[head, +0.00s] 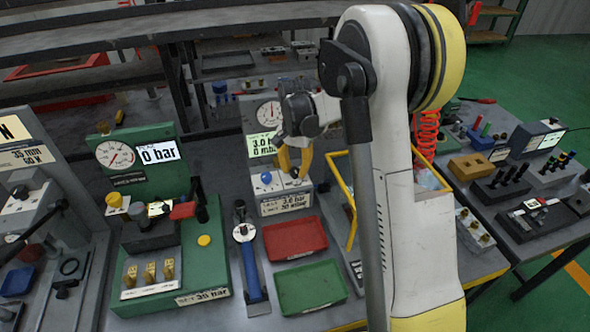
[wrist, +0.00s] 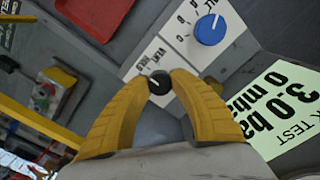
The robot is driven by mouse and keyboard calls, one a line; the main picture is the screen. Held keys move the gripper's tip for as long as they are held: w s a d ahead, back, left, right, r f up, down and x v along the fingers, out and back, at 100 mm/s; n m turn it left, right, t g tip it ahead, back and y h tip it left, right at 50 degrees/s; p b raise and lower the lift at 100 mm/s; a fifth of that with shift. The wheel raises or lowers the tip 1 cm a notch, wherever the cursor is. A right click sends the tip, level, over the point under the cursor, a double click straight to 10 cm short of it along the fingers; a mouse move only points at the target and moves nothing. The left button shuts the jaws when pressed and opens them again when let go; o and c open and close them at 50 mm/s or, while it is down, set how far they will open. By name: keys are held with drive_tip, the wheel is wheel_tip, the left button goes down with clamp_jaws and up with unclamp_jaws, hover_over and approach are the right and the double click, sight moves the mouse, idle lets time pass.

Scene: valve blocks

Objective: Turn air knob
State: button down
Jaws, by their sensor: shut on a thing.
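In the wrist view, my gripper (wrist: 159,84) has its two yellow fingers closed on a small black knob (wrist: 158,82) on a white labelled panel. A white mark shows on the knob. I cannot read which knob is the air knob. A blue knob (wrist: 209,29) with a white pointer is on the same panel, apart from the fingers. In the head view, my gripper (head: 295,174) points down at the grey test block, and the blue knob (head: 266,177) is left of it. The black knob is hard to make out there.
A green block (head: 205,265) with a 0 bar display (head: 158,152) is to the left. Red (head: 295,252) and green (head: 311,303) trays lie in front. A yellow frame (head: 352,225) is close right.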

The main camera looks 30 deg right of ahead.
sight(295, 170)
drive_tip(key=c, duration=1.1)
unclamp_jaws()
drive_tip(key=shift+o, duration=0.2)
wheel_tip(295, 170, up, 12)
